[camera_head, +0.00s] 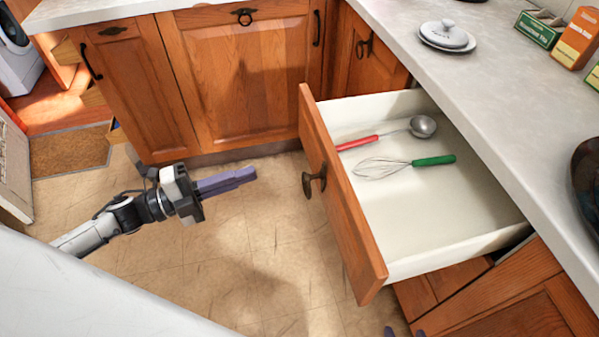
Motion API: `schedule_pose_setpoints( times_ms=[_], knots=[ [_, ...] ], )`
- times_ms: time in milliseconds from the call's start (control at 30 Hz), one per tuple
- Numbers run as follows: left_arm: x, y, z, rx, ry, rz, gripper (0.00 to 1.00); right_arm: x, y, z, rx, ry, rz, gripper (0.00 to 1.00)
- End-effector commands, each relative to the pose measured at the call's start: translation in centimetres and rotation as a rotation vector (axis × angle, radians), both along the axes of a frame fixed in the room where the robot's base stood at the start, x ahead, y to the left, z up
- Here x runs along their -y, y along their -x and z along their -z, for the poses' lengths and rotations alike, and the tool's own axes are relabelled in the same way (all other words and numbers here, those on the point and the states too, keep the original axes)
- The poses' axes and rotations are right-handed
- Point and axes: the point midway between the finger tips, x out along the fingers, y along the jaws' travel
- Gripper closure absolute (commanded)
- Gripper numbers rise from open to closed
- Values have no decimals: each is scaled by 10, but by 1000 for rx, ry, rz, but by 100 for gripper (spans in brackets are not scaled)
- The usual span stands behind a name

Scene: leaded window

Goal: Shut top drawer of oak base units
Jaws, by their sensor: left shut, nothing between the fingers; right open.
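The top drawer (345,205) of the oak base units stands pulled out under the right-hand worktop. Its wooden front faces left and carries a dark handle (314,180). Inside lie a ladle (421,127) with a red handle and a whisk (385,168) with a green handle. My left gripper (248,175) is shut and empty, to the left of the drawer front and apart from it, pointing right. Only the fingertips of my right gripper (405,332) show at the bottom edge, spread apart, below the drawer's front corner; the rest is out of frame.
Shut oak cupboards (235,85) stand at the back. The right worktop (455,80) holds a lidded white dish (446,36), boxes (575,40) and a dark round object at the right edge. Tiled floor (265,245) is clear left of the drawer.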

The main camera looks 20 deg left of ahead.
Motion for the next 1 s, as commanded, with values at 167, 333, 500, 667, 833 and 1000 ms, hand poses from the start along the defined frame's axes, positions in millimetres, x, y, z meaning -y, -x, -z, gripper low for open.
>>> schedule_pose_setpoints(
  times_ms=[167, 333, 500, 667, 833, 1000],
  knots=[
    [-11, 7, -8, 126, -119, 145, 100, -1, -7, 4, 14, 1, -2, 54],
    [1, 1, -12, 143, -128, 166, 100, -1, -13, -2, 29, 0, -1, 54],
    [29, -19, -14, 145, -125, 164, 100, -1, -14, -5, 30, -1, -1, 54],
    [58, -38, -14, 143, -124, 163, 100, -1, -13, -5, 27, -1, 1, 54],
    [84, -56, -13, 141, -124, 162, 100, 0, -10, -5, 21, -1, 4, 54],
    [99, -66, -12, 138, -125, 162, 100, 1, -8, -2, 14, 0, 5, 54]
  ],
)
